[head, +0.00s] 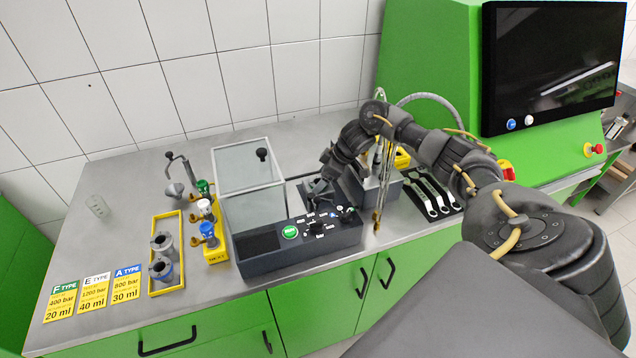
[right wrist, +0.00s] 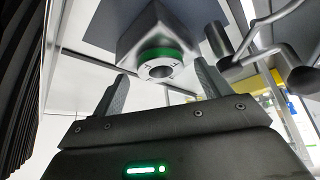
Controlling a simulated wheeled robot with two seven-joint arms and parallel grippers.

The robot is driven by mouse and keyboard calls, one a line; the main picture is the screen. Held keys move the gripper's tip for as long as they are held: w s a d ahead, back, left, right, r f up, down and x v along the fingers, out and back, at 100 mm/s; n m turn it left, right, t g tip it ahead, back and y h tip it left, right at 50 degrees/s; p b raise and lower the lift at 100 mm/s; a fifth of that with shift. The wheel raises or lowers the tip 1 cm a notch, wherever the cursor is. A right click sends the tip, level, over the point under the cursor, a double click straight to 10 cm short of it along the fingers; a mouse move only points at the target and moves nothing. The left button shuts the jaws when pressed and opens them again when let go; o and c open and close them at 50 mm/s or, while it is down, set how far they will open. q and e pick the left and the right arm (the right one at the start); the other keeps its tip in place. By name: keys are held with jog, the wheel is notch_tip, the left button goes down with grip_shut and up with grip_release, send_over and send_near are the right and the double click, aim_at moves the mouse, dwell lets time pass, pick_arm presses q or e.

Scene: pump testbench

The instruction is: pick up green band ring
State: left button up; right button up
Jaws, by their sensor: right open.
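The green band ring (right wrist: 160,55) shows in the right wrist view as a grey metal ring with a green band and a round hole. It sits against a grey block-like part. My right gripper (right wrist: 160,76) is open and empty, with one finger on each side of the ring in the picture. I see no finger touching it; how deep the ring lies between the fingers is unclear. In the head view my right gripper (head: 318,190) is over the bench, behind the control box, and the ring is hidden there. My left gripper is not in view.
A yellow tray (head: 152,285) holds metal cylinders, beside a yellow valve block (head: 216,252). Bench space at the left is mostly free.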

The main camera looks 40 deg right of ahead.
jog(key=shift+s+f, duration=0.1)
jog(key=c, duration=1.2)
jog(key=shift+r+b, duration=0.65)
jog(key=shift+r, duration=0.05)
jog(key=s+a+r+b, duration=0.1)
jog(key=s+r, duration=0.2)
jog(key=s, duration=0.1)
jog(key=s+a+r+b, duration=0.1)
jog(key=s+a+r, duration=0.1)
jog(key=s+r, duration=0.2)
jog(key=s+a+r+b, duration=0.1)
jog(key=s+r, duration=0.3)
jog(key=s, duration=0.1)
jog(key=shift+s+a+r, duration=0.1)
jog(key=shift+a+r, duration=0.15)
jog(key=shift+a, duration=0.15)
